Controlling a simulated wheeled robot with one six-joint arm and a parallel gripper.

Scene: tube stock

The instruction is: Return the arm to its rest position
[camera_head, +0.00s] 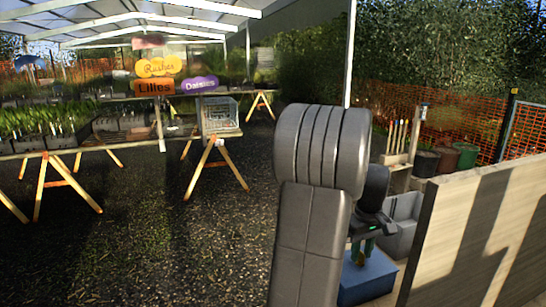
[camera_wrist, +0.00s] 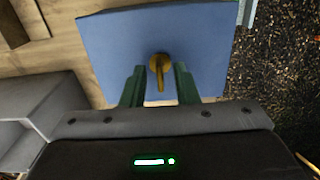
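My arm (camera_head: 310,220) rises in the foreground of the head view and bends over at the top. My gripper (camera_head: 362,255) points down close above a blue box (camera_head: 368,280). In the wrist view, my gripper (camera_wrist: 159,68) has its two green fingers spread apart, with nothing clamped between them. A brass-coloured knob or hook (camera_wrist: 158,70) on the blue box (camera_wrist: 115,45) shows between the fingertips, with a gap on each side. Whether the fingers are level with it or above it I cannot tell.
A wooden panel (camera_head: 480,235) stands right of the arm. A grey bin (camera_head: 402,225) is behind the blue box and also shows in the wrist view (camera_wrist: 40,105). Trestle tables with plants (camera_head: 45,140) and a wire crate (camera_head: 220,115) stand left. Dark gravel between is clear.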

